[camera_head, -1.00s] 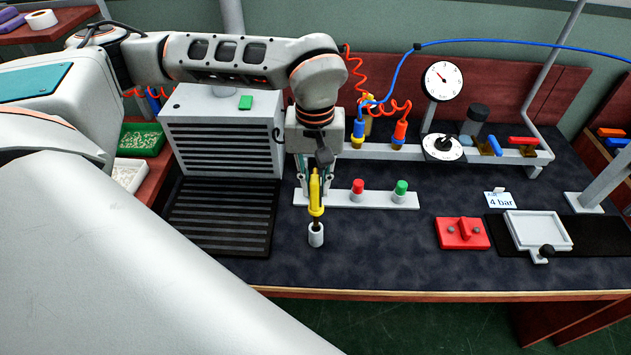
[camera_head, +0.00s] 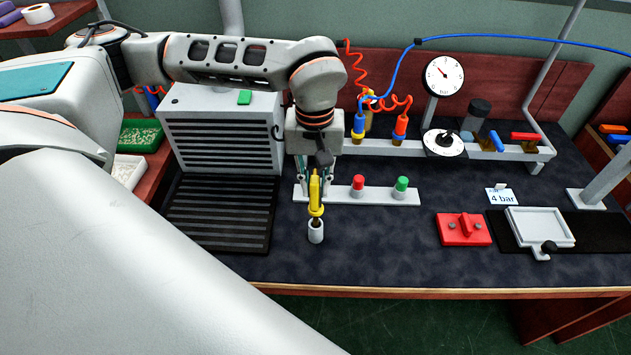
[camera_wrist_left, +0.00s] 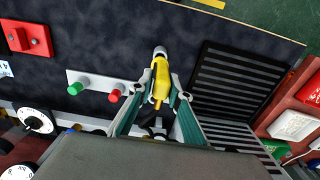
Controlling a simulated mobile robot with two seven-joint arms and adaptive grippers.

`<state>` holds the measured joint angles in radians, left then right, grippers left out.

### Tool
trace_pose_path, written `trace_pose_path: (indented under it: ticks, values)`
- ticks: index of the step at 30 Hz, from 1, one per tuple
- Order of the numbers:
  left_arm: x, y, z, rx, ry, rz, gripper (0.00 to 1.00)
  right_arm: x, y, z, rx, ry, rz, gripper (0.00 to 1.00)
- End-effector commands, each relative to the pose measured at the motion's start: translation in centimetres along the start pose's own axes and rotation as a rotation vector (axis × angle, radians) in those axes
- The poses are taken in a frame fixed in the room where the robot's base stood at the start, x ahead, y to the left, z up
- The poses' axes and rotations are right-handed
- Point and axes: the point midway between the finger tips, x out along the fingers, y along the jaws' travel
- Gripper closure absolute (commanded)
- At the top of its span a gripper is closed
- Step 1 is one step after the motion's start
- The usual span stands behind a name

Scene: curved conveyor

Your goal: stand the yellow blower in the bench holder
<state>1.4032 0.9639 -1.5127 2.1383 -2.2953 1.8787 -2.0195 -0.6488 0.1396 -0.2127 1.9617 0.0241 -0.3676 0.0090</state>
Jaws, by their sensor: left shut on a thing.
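The yellow blower (camera_head: 316,196) is upright between the fingers of my left gripper (camera_head: 314,187), which is shut on it. Its dark nozzle points down into the mouth of a small white cylindrical holder (camera_head: 316,234) on the dark bench top. How deep the nozzle sits is hard to tell. In the left wrist view the blower (camera_wrist_left: 161,82) lies between the two fingertips (camera_wrist_left: 157,98), in line with the white holder (camera_wrist_left: 160,51). My right gripper is not in view.
A white strip with a red button (camera_head: 358,183) and a green button (camera_head: 402,184) lies just behind and right of the holder. A grey louvred unit (camera_head: 222,135) and black slatted mat (camera_head: 215,220) stand left. A red block (camera_head: 463,230) lies right; bench between is clear.

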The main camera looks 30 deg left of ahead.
Motion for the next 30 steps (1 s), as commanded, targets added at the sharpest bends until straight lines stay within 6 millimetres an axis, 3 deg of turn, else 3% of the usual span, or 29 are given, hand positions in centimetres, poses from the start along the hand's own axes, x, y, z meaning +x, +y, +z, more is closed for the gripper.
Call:
trace_pose_path:
  ticks: [30]
  values:
    - [2.4, 0.0, 0.0, 0.0, 0.0, 0.0, 1.0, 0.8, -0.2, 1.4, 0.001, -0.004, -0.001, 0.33]
